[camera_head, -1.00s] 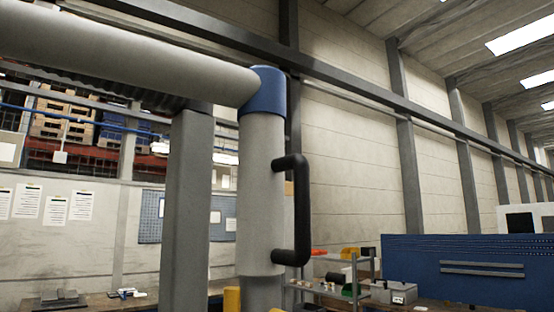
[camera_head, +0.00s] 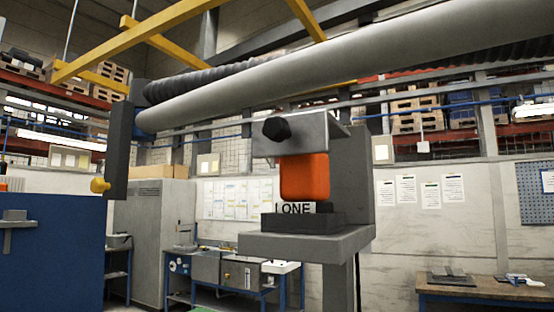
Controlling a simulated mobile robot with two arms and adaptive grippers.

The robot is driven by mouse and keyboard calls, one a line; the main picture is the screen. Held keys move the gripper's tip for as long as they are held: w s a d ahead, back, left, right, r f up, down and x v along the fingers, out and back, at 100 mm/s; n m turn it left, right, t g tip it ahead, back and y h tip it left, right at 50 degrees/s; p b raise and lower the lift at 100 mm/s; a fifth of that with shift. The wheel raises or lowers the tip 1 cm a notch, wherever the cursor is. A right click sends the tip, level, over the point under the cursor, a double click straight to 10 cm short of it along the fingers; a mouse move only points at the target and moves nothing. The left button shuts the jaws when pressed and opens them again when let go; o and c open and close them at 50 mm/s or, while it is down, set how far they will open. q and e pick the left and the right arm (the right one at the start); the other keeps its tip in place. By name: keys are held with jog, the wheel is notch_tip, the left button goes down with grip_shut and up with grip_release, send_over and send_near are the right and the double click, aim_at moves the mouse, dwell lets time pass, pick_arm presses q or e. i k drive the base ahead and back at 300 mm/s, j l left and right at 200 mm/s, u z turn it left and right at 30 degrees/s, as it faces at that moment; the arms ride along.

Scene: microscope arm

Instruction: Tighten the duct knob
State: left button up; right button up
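A long grey duct arm (camera_head: 330,75) crosses the upper part of the head view, with a black ribbed hose (camera_head: 215,80) behind it. At its left end is a dark upright plate (camera_head: 117,150) with a yellow knob (camera_head: 100,185) low on its side. A black lobed knob (camera_head: 277,129) is on the front of a grey metal bracket (camera_head: 310,130), above an orange block (camera_head: 304,177). I cannot tell from the picture which of these is the duct knob, nor how tight either is. Neither of my grippers shows.
The bracket belongs to a grey stand (camera_head: 350,240) with a small labelled base (camera_head: 300,220). A blue panel (camera_head: 50,250) stands at the left. A grey cabinet (camera_head: 155,235), a blue workbench (camera_head: 240,275) and a wooden table (camera_head: 480,292) stand behind.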

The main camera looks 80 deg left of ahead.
aim_at(98, 185)
jog(key=u, duration=3.5)
jog(key=i+j+z, duration=0.35)
jog(key=i+j, duration=0.25)
jog(key=j, duration=0.25)
